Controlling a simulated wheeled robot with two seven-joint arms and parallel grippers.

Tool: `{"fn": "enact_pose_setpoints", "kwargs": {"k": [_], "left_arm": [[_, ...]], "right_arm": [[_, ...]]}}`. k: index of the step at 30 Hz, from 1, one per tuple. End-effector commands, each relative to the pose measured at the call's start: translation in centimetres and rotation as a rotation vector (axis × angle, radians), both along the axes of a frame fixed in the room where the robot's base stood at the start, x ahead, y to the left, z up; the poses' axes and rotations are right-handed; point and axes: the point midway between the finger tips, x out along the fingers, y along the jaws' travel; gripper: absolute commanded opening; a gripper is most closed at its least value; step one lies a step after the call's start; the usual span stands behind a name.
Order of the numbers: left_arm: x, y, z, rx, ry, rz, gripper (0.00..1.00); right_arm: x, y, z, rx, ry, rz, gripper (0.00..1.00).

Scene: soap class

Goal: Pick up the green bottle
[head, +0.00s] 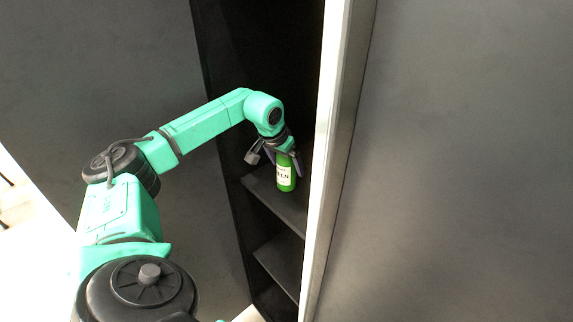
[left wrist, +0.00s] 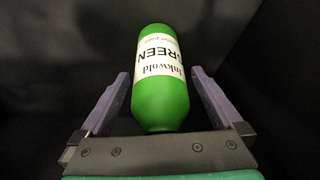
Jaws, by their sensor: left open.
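The green bottle (head: 285,183) with a white label stands on a dark shelf (head: 290,212) inside the tall cabinet. In the left wrist view the bottle (left wrist: 160,103) sits between the two purple fingers of my left gripper (left wrist: 160,92), with a gap on each side. My left gripper (head: 285,160) is at the top of the bottle in the head view, open and holding nothing. The bottle's upper part is partly hidden by the gripper in the head view. My right gripper is in neither view.
The light cabinet edge (head: 328,130) rises close to the right of the bottle. A dark inner wall (head: 212,90) bounds the opening on the left. A lower shelf (head: 283,262) shows below. The shelf beside the bottle looks bare.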

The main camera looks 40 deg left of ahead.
Motion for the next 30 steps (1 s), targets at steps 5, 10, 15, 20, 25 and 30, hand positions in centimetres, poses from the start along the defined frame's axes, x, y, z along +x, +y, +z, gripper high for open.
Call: {"fn": "enact_pose_setpoints", "kwargs": {"k": [5, 10, 15, 20, 25, 30], "left_arm": [[0.0, 0.0, -0.1, 0.000, 0.000, 0.000, 0.92], [0.0, 0.0, 0.0, 0.000, 0.000, 0.000, 0.27], [0.0, 0.0, 0.1, -0.001, -0.002, 0.001, 0.00], [0.1, 0.0, 0.3, -0.001, -0.004, 0.001, 0.00], [0.1, -0.1, 3.0, -0.002, -0.009, 0.000, 0.00], [0.0, 0.0, 8.5, -0.001, -0.006, 0.001, 0.00]], "right_arm": [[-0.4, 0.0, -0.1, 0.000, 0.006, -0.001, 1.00], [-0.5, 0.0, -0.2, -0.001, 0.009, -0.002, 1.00], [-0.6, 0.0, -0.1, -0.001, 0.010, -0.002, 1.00], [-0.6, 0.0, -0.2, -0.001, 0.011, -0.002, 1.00], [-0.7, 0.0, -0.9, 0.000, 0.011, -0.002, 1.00], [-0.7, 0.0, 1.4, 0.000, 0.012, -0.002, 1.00]]}}
